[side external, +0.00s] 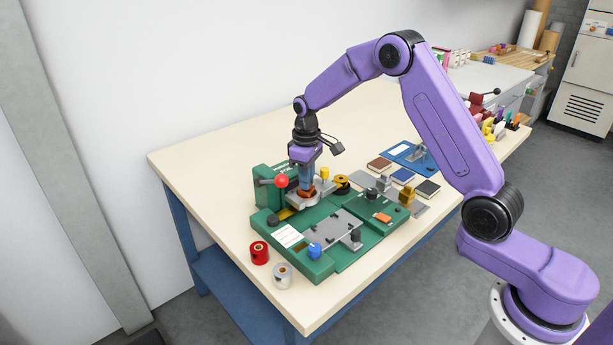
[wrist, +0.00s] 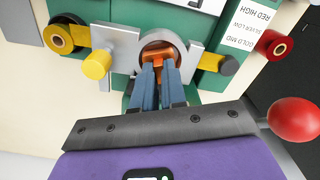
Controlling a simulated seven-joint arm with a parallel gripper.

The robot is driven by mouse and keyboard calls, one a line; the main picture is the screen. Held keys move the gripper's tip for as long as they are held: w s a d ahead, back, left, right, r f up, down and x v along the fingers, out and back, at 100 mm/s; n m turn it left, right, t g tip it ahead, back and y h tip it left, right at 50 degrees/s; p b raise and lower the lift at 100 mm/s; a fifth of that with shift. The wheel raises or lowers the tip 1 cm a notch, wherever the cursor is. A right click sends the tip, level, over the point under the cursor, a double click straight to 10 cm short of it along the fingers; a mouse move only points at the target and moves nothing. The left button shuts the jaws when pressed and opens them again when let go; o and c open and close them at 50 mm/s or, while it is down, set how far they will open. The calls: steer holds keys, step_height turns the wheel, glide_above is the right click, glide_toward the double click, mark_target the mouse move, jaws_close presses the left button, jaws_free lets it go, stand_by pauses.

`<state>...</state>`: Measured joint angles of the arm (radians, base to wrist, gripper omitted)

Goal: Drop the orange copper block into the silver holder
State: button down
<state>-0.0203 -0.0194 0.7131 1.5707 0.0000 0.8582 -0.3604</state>
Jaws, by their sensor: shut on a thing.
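The orange copper block (side external: 305,194) is between my gripper's fingertips, low over the green machine. It also shows in the wrist view (wrist: 156,54). My gripper (wrist: 160,70) points down and its two blue fingers are shut on the block. The silver holder (wrist: 197,63) is a metal bracket with a round opening, and the block's end lies within the opening's outline in the wrist view. The holder also shows in the side view (side external: 325,198), partly hidden by my gripper. I cannot tell how deep the block sits.
A red ball knob (side external: 281,181) stands close on the left of my gripper. A yellow knob (wrist: 97,64) and a black knob (wrist: 229,65) flank the holder. The green machine (side external: 320,262) carries more knobs. Red (side external: 259,253) and white (side external: 282,275) rolls stand in front.

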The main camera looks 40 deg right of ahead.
steer(key=c, duration=1.5)
jaws_free()
steer(key=shift+o, duration=0.2)
step_height(320, 180, up, 11)
